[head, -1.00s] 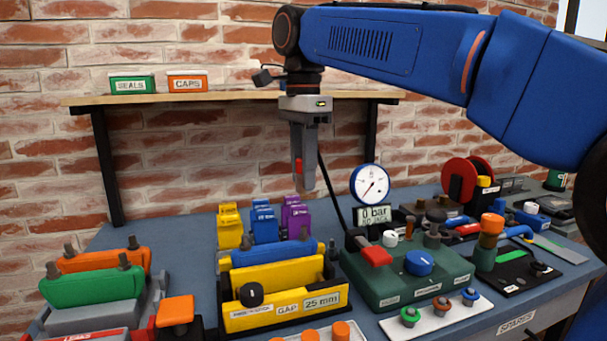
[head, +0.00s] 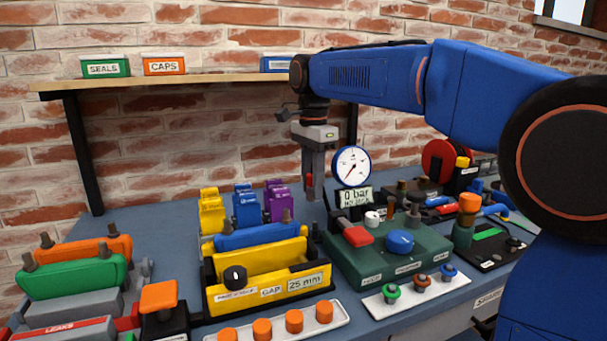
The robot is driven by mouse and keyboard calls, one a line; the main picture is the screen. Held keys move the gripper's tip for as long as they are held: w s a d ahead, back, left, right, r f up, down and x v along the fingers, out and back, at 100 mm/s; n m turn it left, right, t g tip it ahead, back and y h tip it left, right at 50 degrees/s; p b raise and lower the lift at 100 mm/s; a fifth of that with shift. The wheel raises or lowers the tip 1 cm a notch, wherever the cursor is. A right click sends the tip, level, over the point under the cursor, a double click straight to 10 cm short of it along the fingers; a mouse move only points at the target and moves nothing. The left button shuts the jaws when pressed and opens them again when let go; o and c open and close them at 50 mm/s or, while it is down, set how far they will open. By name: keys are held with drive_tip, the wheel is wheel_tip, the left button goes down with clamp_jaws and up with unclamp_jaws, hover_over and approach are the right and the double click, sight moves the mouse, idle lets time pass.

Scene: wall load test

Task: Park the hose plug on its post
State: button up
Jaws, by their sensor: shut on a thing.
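My gripper (head: 313,194) points straight down above the bench, left of the round pressure gauge (head: 351,167). Its jaws are shut on a small red piece (head: 309,180), which I take to be the hose plug; the fingers hide most of it. A thin dark line, likely the hose, runs from beside the fingers down toward the green test unit (head: 372,268). I cannot tell which post is the plug's. The held piece is in the air, apart from the posts.
A yellow gap fixture (head: 262,268) with a blue bar stands in front of the gripper. Yellow, blue and purple blocks (head: 246,206) stand to its left. A red lever (head: 357,235) and blue knob (head: 400,241) top the green unit. A wooden shelf (head: 215,80) hangs behind.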

hover_over(315, 222)
wheel_tip(315, 222, down, 5)
drive_tip(key=shift+f, duration=0.65)
drive_tip(key=shift+f, duration=1.25)
drive_tip(key=o, duration=1.5)
drive_tip(key=shift+o, duration=0.2)
drive_tip(key=shift+r, duration=4.05)
